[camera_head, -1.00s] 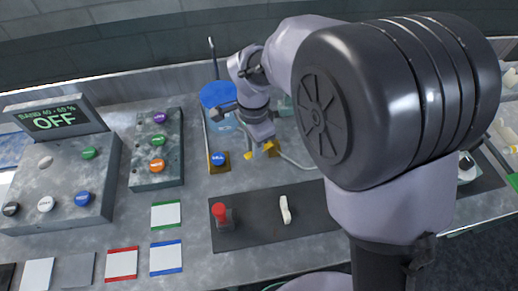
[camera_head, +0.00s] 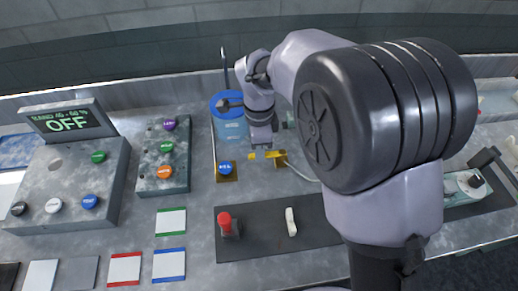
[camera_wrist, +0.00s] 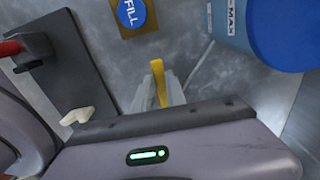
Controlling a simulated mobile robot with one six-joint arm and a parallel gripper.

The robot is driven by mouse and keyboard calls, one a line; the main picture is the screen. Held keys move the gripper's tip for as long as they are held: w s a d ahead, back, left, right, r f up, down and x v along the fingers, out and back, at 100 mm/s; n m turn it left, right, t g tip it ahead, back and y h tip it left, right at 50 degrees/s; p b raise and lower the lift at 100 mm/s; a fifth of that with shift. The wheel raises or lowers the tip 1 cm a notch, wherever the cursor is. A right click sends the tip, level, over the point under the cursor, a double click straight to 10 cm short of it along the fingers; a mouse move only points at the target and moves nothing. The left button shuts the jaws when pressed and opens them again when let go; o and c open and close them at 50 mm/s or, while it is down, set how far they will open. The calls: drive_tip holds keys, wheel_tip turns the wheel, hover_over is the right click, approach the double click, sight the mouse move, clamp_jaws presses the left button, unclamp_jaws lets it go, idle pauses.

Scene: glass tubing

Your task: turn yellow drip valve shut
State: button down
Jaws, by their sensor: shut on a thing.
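The yellow drip valve (camera_head: 275,155) sits on the grey bench just in front of the blue-topped container (camera_head: 229,115), with a pale tube running from it. In the wrist view its yellow handle (camera_wrist: 158,78) stands between the fingers. My gripper (camera_head: 262,146) reaches down to the valve from behind and above. In the wrist view my gripper (camera_wrist: 161,90) is shut on the yellow handle. The fingers and wrist hide part of the valve.
A blue FILL button (camera_head: 226,168) stands close left of the valve. A dark mat (camera_head: 262,234) in front carries a red-topped lever (camera_head: 225,222) and a white piece (camera_head: 291,222). Button panels (camera_head: 70,180) stand left. The sign (camera_head: 66,122) reads OFF.

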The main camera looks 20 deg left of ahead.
drive_tip(key=c, duration=1.4)
unclamp_jaws()
drive_tip(key=shift+o, duration=0.2)
wheel_tip(320, 180, up, 18)
drive_tip(key=p, duration=0.6)
drive_tip(key=shift+f+p, duration=0.25)
drive_tip(key=shift+p, duration=0.1)
